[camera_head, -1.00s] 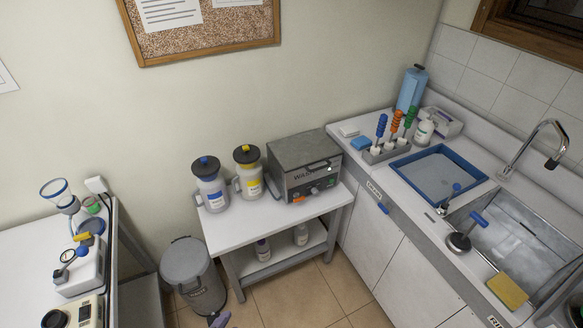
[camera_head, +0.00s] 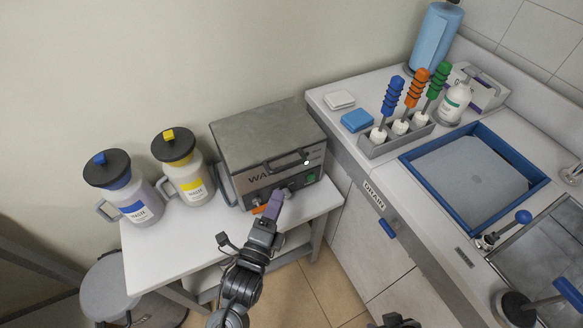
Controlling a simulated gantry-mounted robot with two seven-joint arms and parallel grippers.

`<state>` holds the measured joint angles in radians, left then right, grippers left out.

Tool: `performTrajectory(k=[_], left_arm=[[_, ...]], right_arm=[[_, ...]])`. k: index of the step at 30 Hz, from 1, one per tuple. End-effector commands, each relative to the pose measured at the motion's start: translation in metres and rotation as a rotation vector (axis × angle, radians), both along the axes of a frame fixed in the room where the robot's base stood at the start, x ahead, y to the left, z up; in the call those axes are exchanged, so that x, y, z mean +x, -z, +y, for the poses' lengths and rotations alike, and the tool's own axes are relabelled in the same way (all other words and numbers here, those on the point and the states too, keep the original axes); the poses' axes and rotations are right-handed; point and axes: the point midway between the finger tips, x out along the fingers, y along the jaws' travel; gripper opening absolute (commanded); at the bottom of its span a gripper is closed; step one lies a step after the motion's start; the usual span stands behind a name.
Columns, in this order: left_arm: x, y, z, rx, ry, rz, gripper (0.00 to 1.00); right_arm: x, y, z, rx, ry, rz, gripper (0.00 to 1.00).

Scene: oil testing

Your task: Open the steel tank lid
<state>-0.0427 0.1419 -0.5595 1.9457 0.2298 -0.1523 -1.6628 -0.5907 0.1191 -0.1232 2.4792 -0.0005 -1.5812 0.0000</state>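The steel tank (camera_head: 245,184) is a grey box on the small white table, with dark lettering partly hidden on its front. Its flat lid (camera_head: 262,135) is down, with a dark bar handle (camera_head: 287,160) along the front edge. My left gripper (camera_head: 279,197) is in front of the tank's front panel, below the handle and close to the knobs. Its purplish finger part points up toward the panel. Whether the fingers are open, or touch the panel, I cannot tell. A dark part at the bottom edge (camera_head: 395,321) seems to belong to my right gripper, mostly cut off.
Two waste jugs, blue-marked (camera_head: 126,190) and yellow-marked (camera_head: 184,168), stand left of the tank on the table (camera_head: 165,262). A counter with a blue tray (camera_head: 535,170) and a brush rack (camera_head: 370,152) is to the right. A bin (camera_head: 110,290) stands at lower left.

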Motion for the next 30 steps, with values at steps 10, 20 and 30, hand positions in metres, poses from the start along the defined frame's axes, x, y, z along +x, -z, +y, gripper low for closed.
performTrajectory(k=[10,20,30], left_arm=[[0.041,-0.009,-0.014,-0.003,-0.002,-0.007,0.38],[0.086,-0.014,-0.030,-0.001,-0.001,-0.006,0.38],[0.100,-0.015,-0.036,-0.001,0.000,-0.005,0.38]], right_arm=[[0.005,-0.007,0.000,0.005,0.006,-0.015,0.43],[0.005,-0.010,-0.002,-0.003,0.002,-0.015,0.43],[0.005,-0.010,-0.003,-0.009,-0.001,-0.014,0.43]])
